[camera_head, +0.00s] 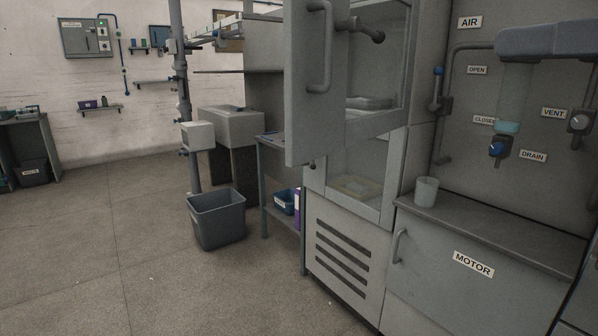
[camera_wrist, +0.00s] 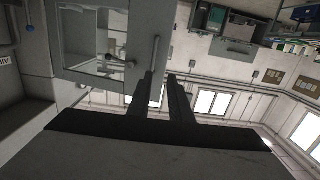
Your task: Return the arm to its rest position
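In the wrist view, my gripper (camera_wrist: 161,75) shows its two dark fingers spread apart with a gap between them. No object is held between the fingers. A light grey door edge with a long handle (camera_wrist: 155,68) appears beyond the left finger; I cannot tell how far away it is. My gripper does not show in the head view.
A grey cabinet door (camera_head: 300,110) stands open in front of a glass-fronted cabinet (camera_head: 352,185). A grey bin (camera_head: 217,222) stands on the floor at left. A cup (camera_head: 426,191) sits on the counter (camera_head: 490,222) at right.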

